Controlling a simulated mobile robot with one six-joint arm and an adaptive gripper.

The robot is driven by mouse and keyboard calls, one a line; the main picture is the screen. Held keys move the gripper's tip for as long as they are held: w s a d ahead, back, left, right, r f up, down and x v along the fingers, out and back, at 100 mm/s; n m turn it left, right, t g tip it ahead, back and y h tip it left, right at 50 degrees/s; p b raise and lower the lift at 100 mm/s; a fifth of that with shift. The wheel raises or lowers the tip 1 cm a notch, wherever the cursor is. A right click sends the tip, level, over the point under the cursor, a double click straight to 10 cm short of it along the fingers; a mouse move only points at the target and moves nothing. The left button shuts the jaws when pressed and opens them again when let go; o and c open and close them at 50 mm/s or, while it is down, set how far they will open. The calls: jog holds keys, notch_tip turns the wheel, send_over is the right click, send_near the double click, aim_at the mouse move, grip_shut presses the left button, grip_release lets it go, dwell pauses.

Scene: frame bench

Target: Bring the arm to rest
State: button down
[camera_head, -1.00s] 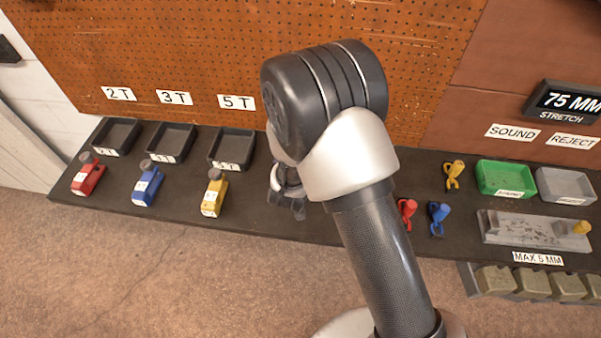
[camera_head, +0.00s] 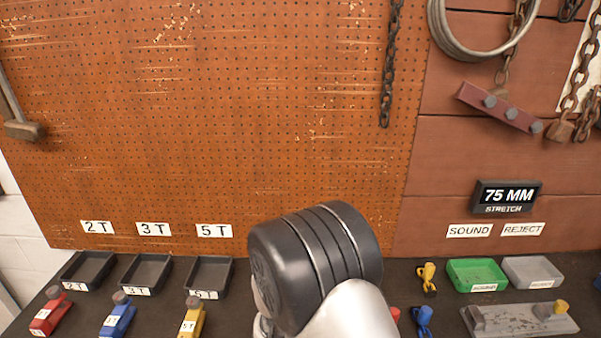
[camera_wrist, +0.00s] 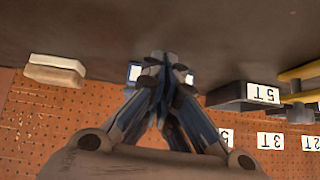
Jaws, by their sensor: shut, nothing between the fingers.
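My arm (camera_head: 352,312) rises from the bottom edge of the head view, and its dark rounded joint stands in front of the bench. My gripper is almost wholly hidden behind that joint there. In the wrist view my gripper (camera_wrist: 165,62) shows with its fingers drawn together at the tips, shut and empty. It points toward a dark surface, and nothing touches the fingertips that I can see.
Trays marked 2T (camera_head: 88,268), 3T (camera_head: 147,272) and 5T (camera_head: 209,275) stand left of my arm, with red (camera_head: 46,318), blue (camera_head: 117,318) and yellow (camera_head: 192,320) pieces before them. A green tray (camera_head: 477,268) and grey tray (camera_head: 532,268) stand right. A pegboard (camera_head: 230,110) rises behind.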

jog(key=s+d+r+g+y, duration=0.1)
jog(key=s+d+r, duration=0.2)
jog(key=r, duration=0.4)
jog(key=s+d+r, duration=0.2)
jog(key=s+r, duration=0.1)
jog(key=r, duration=0.4)
jog(key=s+d+r+g+y, duration=0.1)
jog(key=s+d+r, duration=0.2)
jog(key=r, duration=0.5)
jog(key=s+d+r+g+h, duration=0.1)
jog(key=s+d+r, duration=0.1)
jog(key=s+d, duration=0.4)
jog(key=s+d+r+h, duration=0.1)
jog(key=s+d+r, duration=0.2)
jog(key=s, duration=1.1)
jog(key=d, duration=0.3)
jog(key=shift+s+d+r+g+h, duration=0.2)
jog(key=shift+r+g+h, duration=0.1)
jog(key=shift+g, duration=0.1)
